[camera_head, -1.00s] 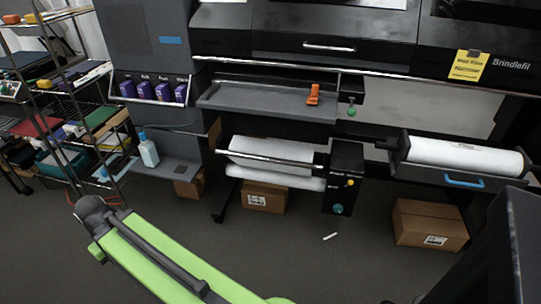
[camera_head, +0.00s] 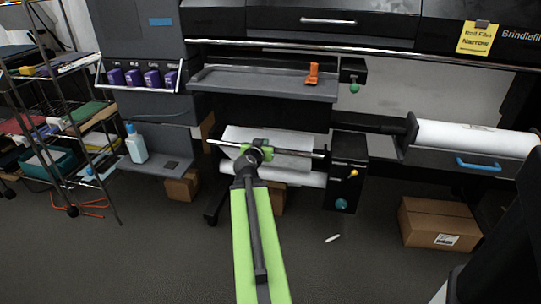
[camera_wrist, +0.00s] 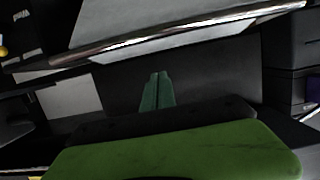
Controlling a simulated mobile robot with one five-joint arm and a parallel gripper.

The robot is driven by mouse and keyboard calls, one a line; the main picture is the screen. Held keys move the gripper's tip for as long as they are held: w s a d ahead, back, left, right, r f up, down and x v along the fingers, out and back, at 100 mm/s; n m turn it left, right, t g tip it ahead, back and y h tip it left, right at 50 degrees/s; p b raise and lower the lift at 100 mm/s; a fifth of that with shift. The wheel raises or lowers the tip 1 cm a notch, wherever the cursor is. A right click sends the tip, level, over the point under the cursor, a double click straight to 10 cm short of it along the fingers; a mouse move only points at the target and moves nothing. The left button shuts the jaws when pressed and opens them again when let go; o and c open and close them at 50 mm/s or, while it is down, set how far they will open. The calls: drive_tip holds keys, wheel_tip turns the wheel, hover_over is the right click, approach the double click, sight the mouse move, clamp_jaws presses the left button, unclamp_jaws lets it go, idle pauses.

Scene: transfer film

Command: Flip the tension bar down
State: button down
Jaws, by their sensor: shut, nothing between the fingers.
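The tension bar (camera_head: 296,153) is a shiny metal rod across the front of the take-up unit, level with the white film roll (camera_head: 290,138). In the wrist view a shiny bar (camera_wrist: 160,38), which appears to be the same one, runs across the top, slightly slanted. My gripper (camera_wrist: 157,90) shows there as two dark green fingertips pressed together, with nothing between them. They are apart from the bar in the picture; I cannot tell the depth. In the head view my arm's end overlaps the left half of the bar and hides the fingertips.
The black end housing (camera_head: 348,172) with yellow and teal knobs is right of the bar. A grey tray (camera_head: 262,84) with an orange clip (camera_head: 313,74) is above. Cardboard boxes (camera_head: 433,222) stand on the floor. A wire shelf (camera_head: 60,120) is at left. Floor in front is mostly clear.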

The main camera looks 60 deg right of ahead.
drive_tip(key=shift+s+d+r, duration=0.1)
drive_tip(key=shift+s+d, duration=0.05)
drive_tip(key=d+f+b, duration=0.1)
drive_tip(key=d+f, duration=0.1)
drive_tip(key=w+d+f+b, duration=0.1)
drive_tip(key=d+b, duration=0.1)
drive_tip(key=d, duration=0.1)
drive_tip(key=w+d+f+b, duration=0.1)
drive_tip(key=d+f+b, duration=0.1)
drive_tip(key=shift+w+d+f, duration=0.2)
drive_tip(key=shift+f, duration=0.15)
drive_tip(key=shift+a+f+b, duration=0.15)
drive_tip(key=shift+f+b, duration=0.05)
drive_tip(key=shift+b, duration=0.2)
drive_tip(key=shift+r, duration=0.1)
